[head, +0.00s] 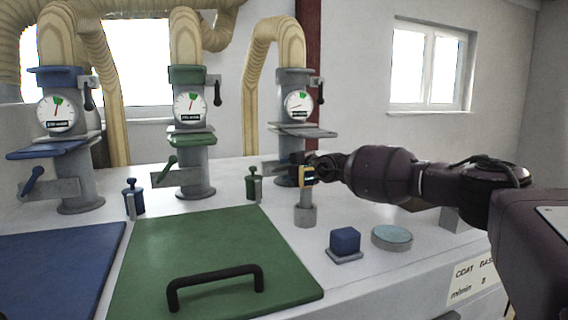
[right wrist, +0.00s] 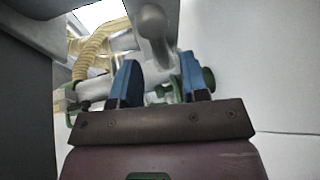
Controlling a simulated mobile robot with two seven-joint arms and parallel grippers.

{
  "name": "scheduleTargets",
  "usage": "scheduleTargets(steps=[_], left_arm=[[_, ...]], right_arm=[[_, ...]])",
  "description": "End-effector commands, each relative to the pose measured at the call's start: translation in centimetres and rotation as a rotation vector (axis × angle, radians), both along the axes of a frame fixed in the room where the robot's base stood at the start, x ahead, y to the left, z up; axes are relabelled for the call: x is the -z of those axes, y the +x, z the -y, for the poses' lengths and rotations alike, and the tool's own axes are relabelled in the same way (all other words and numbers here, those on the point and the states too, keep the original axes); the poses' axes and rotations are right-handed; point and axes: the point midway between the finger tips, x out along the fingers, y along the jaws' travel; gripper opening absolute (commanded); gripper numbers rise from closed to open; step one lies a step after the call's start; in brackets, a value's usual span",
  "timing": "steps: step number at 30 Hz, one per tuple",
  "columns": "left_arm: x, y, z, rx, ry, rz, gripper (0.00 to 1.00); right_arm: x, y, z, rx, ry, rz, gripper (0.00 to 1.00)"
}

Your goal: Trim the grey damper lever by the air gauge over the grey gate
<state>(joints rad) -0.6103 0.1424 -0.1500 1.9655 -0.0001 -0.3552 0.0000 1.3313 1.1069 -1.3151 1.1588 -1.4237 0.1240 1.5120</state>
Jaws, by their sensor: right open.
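The grey gate (head: 308,131) is a flat plate on the rightmost duct column. Above it is the round white air gauge (head: 298,102), with a green sector near the top and a red needle that looks nearly flat. My right gripper (head: 293,170) is low at that column, below the gate, coming in from the right. The column's lower lever is mostly hidden there in the head view. In the right wrist view my blue fingertips (right wrist: 160,82) stand apart. A rounded grey handle (right wrist: 153,28), probably the damper lever, shows just beyond the gap; I cannot tell whether they touch. My left gripper is out of view.
Blue (head: 57,112) and green (head: 190,107) gauge columns stand left, with their own levers. A green knobbed peg (head: 253,184) and a grey post (head: 305,213) stand close to my right gripper. A blue cube (head: 345,240) and round disc (head: 391,237) lie in front.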

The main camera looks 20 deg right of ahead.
Motion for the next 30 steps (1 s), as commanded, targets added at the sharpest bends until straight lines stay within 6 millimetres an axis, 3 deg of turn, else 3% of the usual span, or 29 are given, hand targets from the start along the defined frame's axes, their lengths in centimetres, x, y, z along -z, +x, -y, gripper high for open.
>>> scheduleTargets(steps=[9, 20, 21, 29, 30], left_arm=[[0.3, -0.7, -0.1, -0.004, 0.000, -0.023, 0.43], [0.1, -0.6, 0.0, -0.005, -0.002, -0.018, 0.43], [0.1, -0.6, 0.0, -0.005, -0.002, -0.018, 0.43], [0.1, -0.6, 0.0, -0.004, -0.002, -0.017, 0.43], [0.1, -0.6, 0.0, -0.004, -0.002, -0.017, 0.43]], right_arm=[[0.6, 1.7, -0.6, 0.001, 0.002, -0.003, 0.41], [0.6, 1.9, -0.7, -0.001, 0.000, -0.002, 0.41], [0.6, 1.9, -0.7, -0.001, 0.000, -0.002, 0.40], [0.6, 1.9, -0.7, -0.001, 0.001, -0.001, 0.00], [0.6, 1.9, -0.7, -0.002, 0.001, -0.001, 0.00]])
